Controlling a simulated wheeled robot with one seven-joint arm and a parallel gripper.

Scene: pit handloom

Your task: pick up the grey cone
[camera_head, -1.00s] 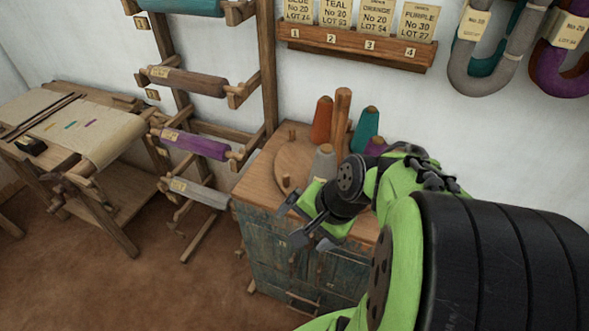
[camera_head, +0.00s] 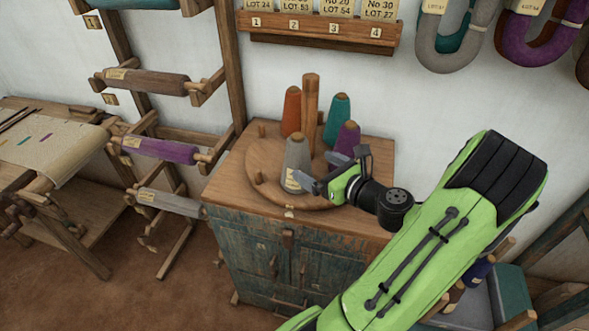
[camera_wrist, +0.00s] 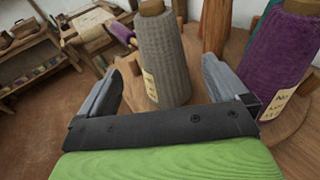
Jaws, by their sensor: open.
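The grey cone (camera_head: 297,163) stands upright on the round wooden turntable (camera_head: 262,180) on top of the cabinet. It has a pale label low on its side. My gripper (camera_head: 318,172) is open at the cone's right side in the head view. In the wrist view the grey cone (camera_wrist: 164,55) rises just ahead of and between the two spread fingers (camera_wrist: 160,85). The fingers are not closed on it, and I cannot tell whether either touches it. The cone's base is partly hidden in the head view.
A purple cone (camera_head: 346,143), a teal cone (camera_head: 337,118) and an orange cone (camera_head: 291,112) share the turntable around a wooden post (camera_head: 310,105). The purple cone (camera_wrist: 278,50) is close to the right finger. A warp frame with rollers (camera_head: 160,150) stands left of the cabinet (camera_head: 285,250).

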